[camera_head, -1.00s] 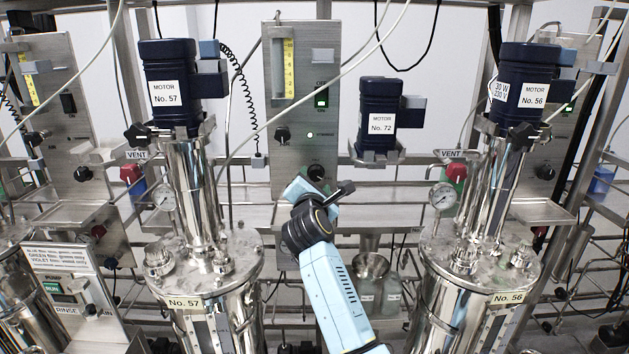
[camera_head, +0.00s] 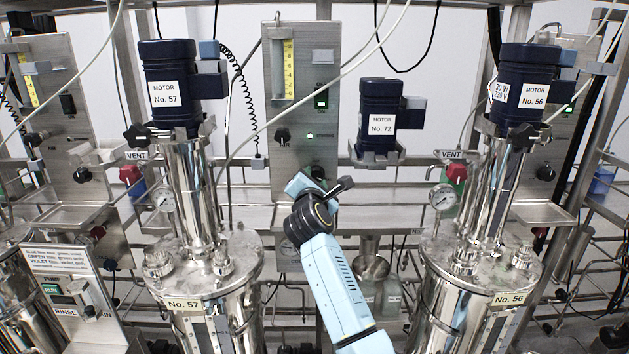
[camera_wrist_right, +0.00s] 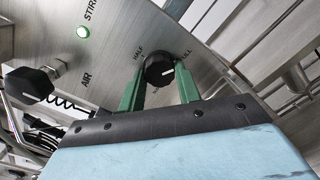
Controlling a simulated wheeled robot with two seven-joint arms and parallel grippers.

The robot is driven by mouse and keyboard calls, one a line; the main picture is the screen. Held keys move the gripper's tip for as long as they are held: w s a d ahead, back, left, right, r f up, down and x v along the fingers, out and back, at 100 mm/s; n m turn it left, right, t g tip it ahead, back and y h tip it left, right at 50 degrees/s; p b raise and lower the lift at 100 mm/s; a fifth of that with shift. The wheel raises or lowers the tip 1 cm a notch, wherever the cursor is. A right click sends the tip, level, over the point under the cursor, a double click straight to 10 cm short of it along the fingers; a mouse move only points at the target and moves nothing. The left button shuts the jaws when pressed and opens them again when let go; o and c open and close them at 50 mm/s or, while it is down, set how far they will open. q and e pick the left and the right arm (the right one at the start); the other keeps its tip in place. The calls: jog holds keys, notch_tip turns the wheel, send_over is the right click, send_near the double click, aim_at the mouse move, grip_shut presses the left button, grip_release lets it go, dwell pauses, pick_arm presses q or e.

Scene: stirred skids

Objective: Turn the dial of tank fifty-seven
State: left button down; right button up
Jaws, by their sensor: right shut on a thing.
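Tank fifty-seven (camera_head: 205,290) is a shiny steel vessel left of centre in the head view, labelled No. 57, with its blue motor (camera_head: 167,85) above. To its right stands a steel control panel (camera_head: 297,118). My right gripper (camera_head: 322,176) is at the low part of this panel. In the wrist view, the green fingers of the right gripper (camera_wrist_right: 161,84) are shut on a round black dial (camera_wrist_right: 159,68), one on each side. The dial has a white pointer mark, and the words HALF and FULL are beside it. My left gripper is not in view.
A black knob (camera_head: 282,136) and a lit green lamp (camera_head: 309,136) are higher on the panel. Tank fifty-six (camera_head: 470,300) stands to the right, and motor 72 (camera_head: 379,105) sits between. Glass bottles (camera_head: 380,290) are behind my right arm.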

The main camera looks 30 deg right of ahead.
jog(key=shift+n+p, duration=0.8)
jog(key=shift+p, duration=0.2)
jog(key=n+p, duration=0.3)
jog(key=shift+n, duration=0.3)
jog(key=shift+n+p, duration=0.4)
jog(key=shift+p, duration=0.2)
jog(key=n+p, duration=0.3)
jog(key=shift+s+d+n+t, duration=0.1)
jog(key=shift+n+t, duration=0.2)
jog(key=shift+n, duration=0.1)
jog(key=n+p, duration=0.3)
jog(key=n, duration=0.1)
jog(key=shift+d+n, duration=0.1)
jog(key=shift+n, duration=0.3)
jog(key=n+p, duration=0.2)
jog(key=n, duration=0.1)
jog(key=n+p, duration=0.1)
jog(key=n, duration=0.1)
jog(key=shift+s+n+t+y+p, duration=0.1)
jog(key=shift+n+t+y+p, duration=0.25)
jog(key=shift+n+t+y, duration=0.05)
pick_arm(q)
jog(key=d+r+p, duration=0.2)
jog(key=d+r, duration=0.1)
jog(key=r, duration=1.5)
pick_arm(e)
jog(key=shift+d+n, duration=0.1)
jog(key=shift+n, duration=2)
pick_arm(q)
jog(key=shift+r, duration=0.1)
